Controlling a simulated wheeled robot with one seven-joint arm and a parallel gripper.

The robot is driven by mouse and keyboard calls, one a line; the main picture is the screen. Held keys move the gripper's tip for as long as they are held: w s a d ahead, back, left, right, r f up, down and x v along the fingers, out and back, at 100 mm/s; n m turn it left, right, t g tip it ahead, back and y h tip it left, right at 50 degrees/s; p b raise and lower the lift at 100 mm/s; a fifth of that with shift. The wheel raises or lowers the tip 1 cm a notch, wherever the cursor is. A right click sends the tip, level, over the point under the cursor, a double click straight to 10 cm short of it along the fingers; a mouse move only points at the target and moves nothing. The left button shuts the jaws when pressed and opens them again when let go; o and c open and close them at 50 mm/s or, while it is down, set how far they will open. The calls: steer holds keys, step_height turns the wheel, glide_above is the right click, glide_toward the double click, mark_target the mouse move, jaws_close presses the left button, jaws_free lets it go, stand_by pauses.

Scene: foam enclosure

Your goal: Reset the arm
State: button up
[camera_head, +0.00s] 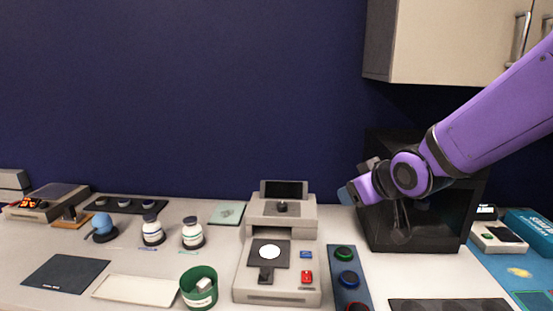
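My purple arm reaches in from the right edge and is bent at a dark wrist joint. My gripper (347,195) is at the arm's left end, above the counter, to the right of the grey device and in front of the black box. It looks small and is seen from the side, so I cannot tell if its fingers are open or shut. I see no object clearly held in it.
A grey device (310,230) with a small screen stands mid-counter. A black box (470,215) stands behind my arm, below a wall cabinet (440,45). White bottles (192,234), a green cup (199,290) and a dark mat (66,273) are on the left.

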steer(key=s+d+r+m+g+h, duration=0.1)
steer(key=s+d, duration=0.3)
steer(key=s, duration=0.4)
steer(key=s+d+r+m+g+h, duration=0.1)
steer(key=s+d+r+m+g, duration=0.1)
steer(key=s, duration=0.6)
steer(key=s+d+r+m+g+h, duration=0.1)
steer(key=s+d+r+m+g, duration=0.1)
steer(key=s+d, duration=0.4)
step_height(320, 180, up, 2)
steer(key=shift+s+d+r+m, duration=0.15)
steer(key=shift+s+d+m, duration=0.25)
steer(key=shift+s+m, duration=0.4)
